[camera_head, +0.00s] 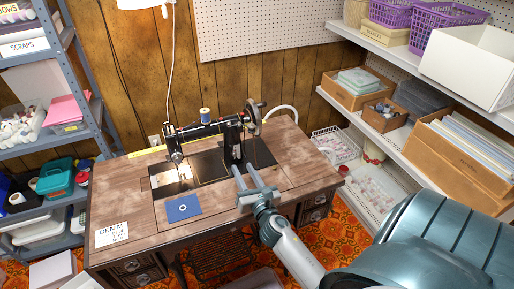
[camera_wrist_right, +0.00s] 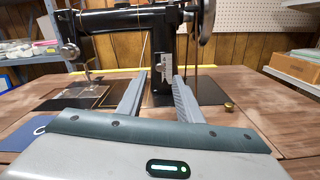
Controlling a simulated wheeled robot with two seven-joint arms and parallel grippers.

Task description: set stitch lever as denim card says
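The black sewing machine (camera_head: 208,130) stands on the wooden treadle table (camera_head: 285,150). The white denim card (camera_head: 112,233) lies at the table's front left; its heading reads DENIM, the smaller lines are too small to read. My right gripper (camera_head: 243,175) is open in front of the machine's pillar, its fingers pointing at it. In the right wrist view, a pale scale plate with the stitch lever (camera_wrist_right: 165,72) shows on the pillar between the two open fingertips (camera_wrist_right: 160,82). The lever's exact setting cannot be read. My left gripper is not in view.
Shelves with bins stand at left and right.

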